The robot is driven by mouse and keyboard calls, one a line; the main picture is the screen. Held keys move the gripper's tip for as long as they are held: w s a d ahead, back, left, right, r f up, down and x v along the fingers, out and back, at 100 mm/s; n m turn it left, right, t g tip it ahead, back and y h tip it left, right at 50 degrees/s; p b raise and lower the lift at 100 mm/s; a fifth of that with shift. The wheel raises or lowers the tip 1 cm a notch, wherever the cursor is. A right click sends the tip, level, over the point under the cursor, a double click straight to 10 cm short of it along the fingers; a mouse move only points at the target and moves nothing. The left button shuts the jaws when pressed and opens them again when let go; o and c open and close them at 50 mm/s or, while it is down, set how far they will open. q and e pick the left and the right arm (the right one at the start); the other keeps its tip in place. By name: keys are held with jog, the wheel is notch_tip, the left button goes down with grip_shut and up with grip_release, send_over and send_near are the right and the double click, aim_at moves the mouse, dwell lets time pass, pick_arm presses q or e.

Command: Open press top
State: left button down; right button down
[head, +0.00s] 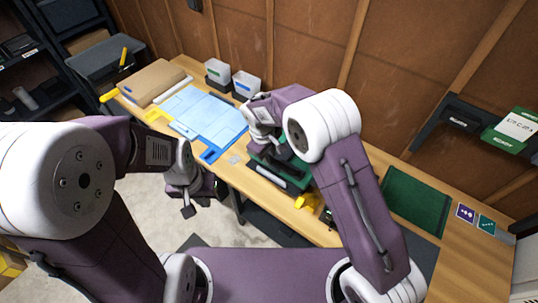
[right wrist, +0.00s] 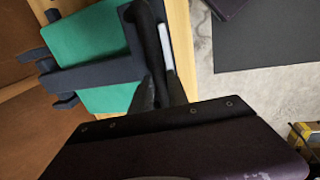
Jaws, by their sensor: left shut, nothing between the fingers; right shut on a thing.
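The press (head: 292,181), green and dark, stands on the wooden bench, partly covered by my right arm in the head view. In the right wrist view its green plate (right wrist: 108,45) and dark arms show, with a dark front bar (right wrist: 146,38). My right gripper (right wrist: 160,88) is shut on the dark bar of the press; its fingers blend with the bar. In the head view my right gripper (head: 276,146) is over the press top. How far the top is raised I cannot tell. My left gripper (head: 190,206) is shut and empty, in front of the bench edge.
A blue mat (head: 206,112) with pale sheets lies left of the press, with white tubs (head: 246,83) behind. A yellow thing (head: 306,201) lies near the bench's front edge. A green mat (head: 417,202) lies right. A wall shelf (head: 465,120) juts out at right.

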jog(key=shift+s+d+f, duration=0.15)
jog(key=shift+s+f, duration=0.05)
jog(key=shift+f, duration=0.05)
dwell(0.5)
